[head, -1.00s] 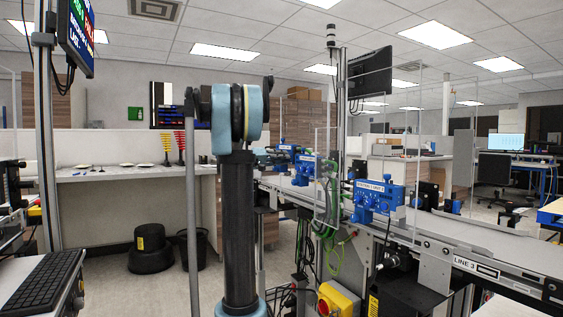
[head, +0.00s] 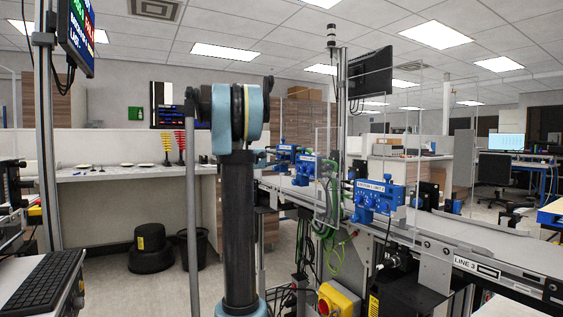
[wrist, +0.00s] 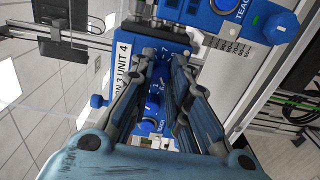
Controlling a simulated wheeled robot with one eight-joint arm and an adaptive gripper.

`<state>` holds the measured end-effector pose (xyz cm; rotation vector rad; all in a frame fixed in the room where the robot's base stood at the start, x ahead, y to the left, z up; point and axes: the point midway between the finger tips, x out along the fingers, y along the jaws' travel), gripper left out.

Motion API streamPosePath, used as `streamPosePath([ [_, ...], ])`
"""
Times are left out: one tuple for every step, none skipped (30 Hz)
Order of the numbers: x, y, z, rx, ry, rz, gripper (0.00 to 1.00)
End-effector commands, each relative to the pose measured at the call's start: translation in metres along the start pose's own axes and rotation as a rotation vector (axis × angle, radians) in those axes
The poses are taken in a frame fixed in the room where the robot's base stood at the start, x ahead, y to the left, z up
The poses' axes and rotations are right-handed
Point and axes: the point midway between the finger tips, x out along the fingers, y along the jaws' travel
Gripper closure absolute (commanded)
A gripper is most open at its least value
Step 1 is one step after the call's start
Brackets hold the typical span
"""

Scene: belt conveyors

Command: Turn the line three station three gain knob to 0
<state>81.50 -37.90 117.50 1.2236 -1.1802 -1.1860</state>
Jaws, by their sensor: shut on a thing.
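My gripper (wrist: 157,70) reaches onto the unit's blue face, with one dark jointed finger on each side. It is shut on a knob between the fingertips. The fingers hide most of that knob, so its pointer cannot be read. White dial digits, among them a 7 and a 3, show between the fingers. In the head view my arm hides the gripper.
A second blue knob (wrist: 284,24) marked "TEACH" sits at upper right in the wrist view. A small blue knob (wrist: 97,101) sticks out left of the fingers. In the head view another blue unit (head: 374,197) stands on the conveyor (head: 440,232) labelled LINE 3, near clear panels.

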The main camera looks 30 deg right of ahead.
Motion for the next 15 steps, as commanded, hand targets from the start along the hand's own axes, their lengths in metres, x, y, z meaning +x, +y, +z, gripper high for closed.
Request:
streamPosePath([
  [-0.0003,0.0001,-0.0009,-0.005,0.002,0.0,1.0],
  [-0.0003,0.0002,-0.0009,-0.008,0.002,0.0,1.0],
  [-0.0002,0.0003,-0.0009,-0.011,0.002,0.0,1.0],
  [-0.0002,0.0003,-0.0009,-0.012,0.002,0.0,1.0],
  [-0.0002,0.0004,-0.0009,-0.013,0.002,0.001,1.0],
  [-0.0001,0.0004,-0.0009,-0.014,0.002,0.001,1.0],
  [-0.0001,0.0005,-0.0008,-0.014,0.002,0.001,1.0],
  [-0.0001,0.0005,-0.0008,-0.014,0.002,0.001,1.0],
  [0.0,0.0006,-0.0008,-0.014,0.002,0.001,1.0],
  [0.0,0.0006,-0.0008,-0.014,0.002,0.001,1.0],
  [0.0,0.0007,-0.0008,-0.013,0.002,0.001,1.0],
  [0.0001,0.0007,-0.0008,-0.013,0.002,0.001,1.0],
  [0.0001,0.0008,-0.0008,-0.013,0.002,0.001,1.0],
  [0.0002,0.0008,-0.0008,-0.013,0.002,0.001,1.0],
  [0.0002,0.0009,-0.0008,-0.013,0.002,0.002,0.77],
])
